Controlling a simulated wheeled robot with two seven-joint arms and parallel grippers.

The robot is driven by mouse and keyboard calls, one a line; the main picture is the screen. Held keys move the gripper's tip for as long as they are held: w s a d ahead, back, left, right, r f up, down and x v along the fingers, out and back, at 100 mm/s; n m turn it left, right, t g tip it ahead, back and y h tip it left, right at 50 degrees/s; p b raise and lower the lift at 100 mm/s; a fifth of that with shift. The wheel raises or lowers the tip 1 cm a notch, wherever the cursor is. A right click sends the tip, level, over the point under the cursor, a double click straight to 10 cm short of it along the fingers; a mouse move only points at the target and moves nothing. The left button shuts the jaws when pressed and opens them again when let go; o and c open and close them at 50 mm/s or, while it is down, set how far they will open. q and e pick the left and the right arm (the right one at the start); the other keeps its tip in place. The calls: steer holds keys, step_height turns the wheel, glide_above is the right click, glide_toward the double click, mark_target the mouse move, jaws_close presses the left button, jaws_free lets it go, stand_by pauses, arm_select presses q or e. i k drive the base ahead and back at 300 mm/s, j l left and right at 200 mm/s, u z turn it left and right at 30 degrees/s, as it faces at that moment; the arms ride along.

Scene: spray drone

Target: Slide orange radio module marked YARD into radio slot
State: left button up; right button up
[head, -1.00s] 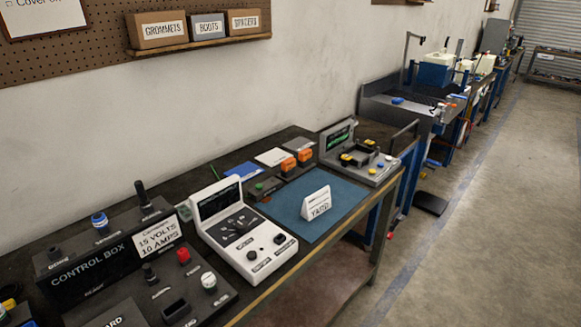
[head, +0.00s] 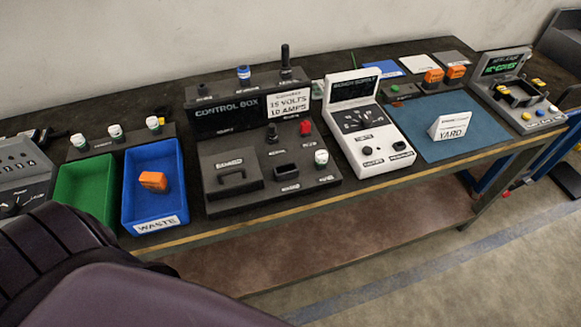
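Two orange modules stand side by side in a dark holder at the back right of the bench, a left one (head: 433,76) and a right one (head: 456,72). Any marking on them is too small to read. A third orange module (head: 153,181) lies in the blue WASTE bin (head: 131,205). A white tent card (head: 453,126) reading YARD stands on the blue-green mat (head: 425,148). The black control box (head: 226,114) has a small dark opening (head: 286,171) on its front panel; I cannot tell whether this is the radio slot. Neither gripper is in view.
A green bin (head: 86,188) stands left of the blue bin. A white meter unit (head: 372,132) stands right of the control box. A grey unit (head: 503,64) with a green screen is at the far right. My own arm fills the lower left. Bare mat surrounds the card.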

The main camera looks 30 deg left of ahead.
mark_target(434, 75)
steer(key=i+l+u, duration=0.2)
steer(key=l, duration=0.7)
steer(key=i+l+u, duration=0.2)
steer(key=i+l, duration=0.15)
steer(key=l, duration=0.55)
steer(key=i+l+u, duration=0.2)
steer(key=l, duration=0.75)
steer(key=i+l+u, duration=0.15)
steer(key=l, duration=0.85)
steer(key=l+u, duration=0.2)
steer(key=l, duration=0.75)
